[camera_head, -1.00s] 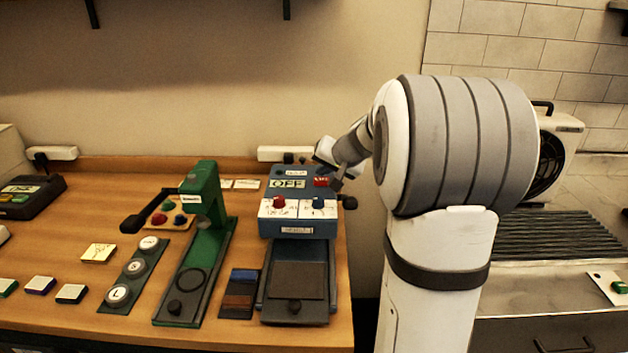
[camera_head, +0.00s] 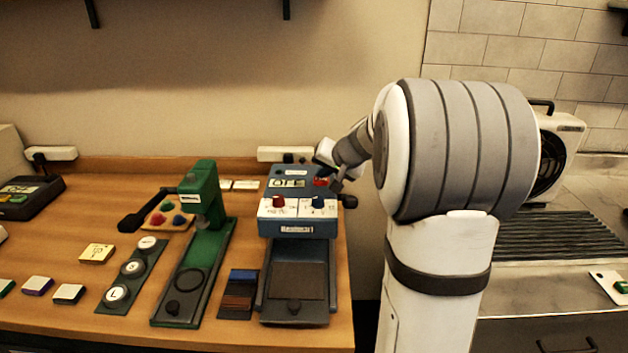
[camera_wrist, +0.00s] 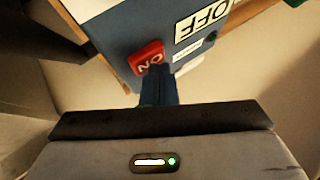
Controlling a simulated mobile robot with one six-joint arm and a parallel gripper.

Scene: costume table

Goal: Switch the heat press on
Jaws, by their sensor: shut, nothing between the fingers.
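The heat press (camera_head: 297,230) is the blue machine at the right end of the wooden table. Its top carries an OFF label (camera_head: 287,183) and a red ON switch (camera_head: 321,182). In the wrist view the red ON switch (camera_wrist: 146,57) and the OFF label (camera_wrist: 203,20) show larger on the blue housing (camera_wrist: 115,35). My gripper (camera_wrist: 160,72) is shut and empty, its fingertips close beside the switch's lower right edge. I cannot tell whether they touch it. In the head view my gripper (camera_head: 336,186) is small, at the press's upper right.
The press front has a red knob (camera_head: 278,202) and a blue knob (camera_head: 317,202). A black knob (camera_head: 350,202) sticks out at its right side. A green lever press (camera_head: 205,200) stands to the left. A white power strip (camera_head: 284,154) lies behind.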

